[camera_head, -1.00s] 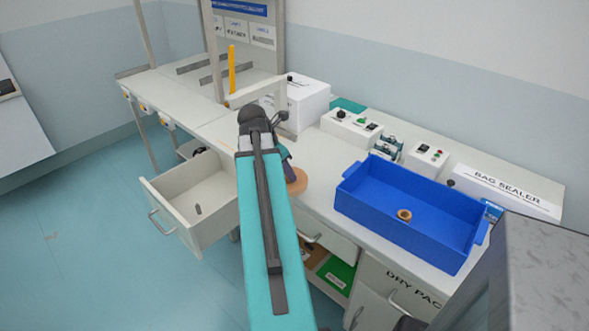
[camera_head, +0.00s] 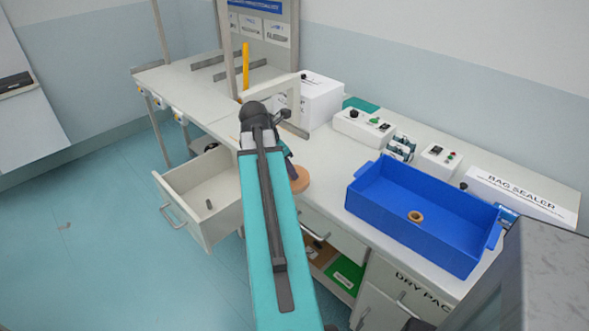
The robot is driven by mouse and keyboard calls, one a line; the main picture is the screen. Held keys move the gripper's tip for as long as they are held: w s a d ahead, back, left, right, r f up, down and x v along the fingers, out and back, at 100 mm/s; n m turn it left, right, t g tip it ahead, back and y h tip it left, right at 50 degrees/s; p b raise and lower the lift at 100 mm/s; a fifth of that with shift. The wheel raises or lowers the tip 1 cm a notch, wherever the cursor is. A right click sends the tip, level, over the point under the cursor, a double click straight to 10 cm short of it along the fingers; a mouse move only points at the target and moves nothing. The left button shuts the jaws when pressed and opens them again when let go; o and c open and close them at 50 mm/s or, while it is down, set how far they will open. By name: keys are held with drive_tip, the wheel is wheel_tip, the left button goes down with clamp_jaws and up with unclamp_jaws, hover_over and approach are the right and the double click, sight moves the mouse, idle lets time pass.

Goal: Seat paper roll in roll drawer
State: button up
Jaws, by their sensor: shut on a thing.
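The paper roll (camera_head: 301,179) shows as a tan disc beside my teal arm, just right of the drawer. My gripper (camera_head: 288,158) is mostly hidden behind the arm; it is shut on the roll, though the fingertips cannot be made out. The roll drawer (camera_head: 178,205) is pulled out from under the bench, left of my arm. A short grey peg (camera_head: 209,203) stands inside it, and no roll shows in the visible part. My arm hides the drawer's right end. The height of the roll above the bench edge cannot be told.
A blue tray (camera_head: 370,200) with a small tan ring (camera_head: 415,217) sits on the bench at the right. White control boxes (camera_head: 362,127) and a white box (camera_head: 318,97) stand behind. A grey block (camera_head: 550,280) fills the lower right.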

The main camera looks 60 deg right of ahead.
drive_tip(key=w+a+m, duration=0.1)
drive_tip(key=w+a, duration=2.5)
drive_tip(key=a, duration=1)
drive_tip(key=w+a+m, duration=0.1)
drive_tip(key=w+a, duration=0.3)
drive_tip(key=a, duration=1.1)
drive_tip(key=shift+w+r+g+y, duration=0.15)
drive_tip(key=shift+g+y, duration=0.15)
